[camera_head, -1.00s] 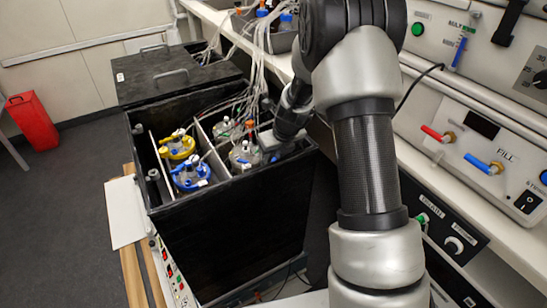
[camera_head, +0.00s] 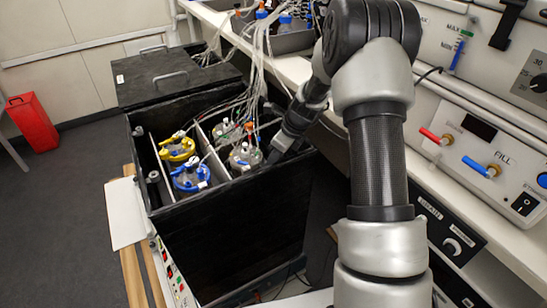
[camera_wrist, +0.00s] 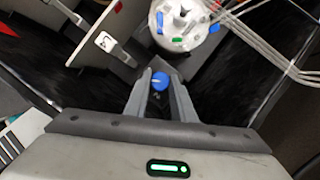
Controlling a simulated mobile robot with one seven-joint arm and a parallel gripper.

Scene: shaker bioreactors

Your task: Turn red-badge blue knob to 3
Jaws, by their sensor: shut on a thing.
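In the wrist view, a small round blue knob (camera_wrist: 159,81) with a pale line on it sits between the fingers of my gripper (camera_wrist: 161,76). The fingers are shut on its sides. What the knob is mounted on is mostly hidden by the fingers, and I cannot read a number or scale by it. In the head view, my gripper (camera_head: 279,149) reaches down inside the right edge of the black box (camera_head: 240,225), and the knob cannot be made out there. A small red mark (camera_wrist: 118,6) shows on a grey divider; I cannot tell whether it is the badge.
A white-lidded vessel (camera_wrist: 185,22) stands close beyond my fingertips. Vessels with a yellow lid (camera_head: 177,150) and a blue lid (camera_head: 190,177) stand left in the box. Pale tubes (camera_head: 262,65) hang over it. The bench (camera_head: 460,195) runs along the right.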

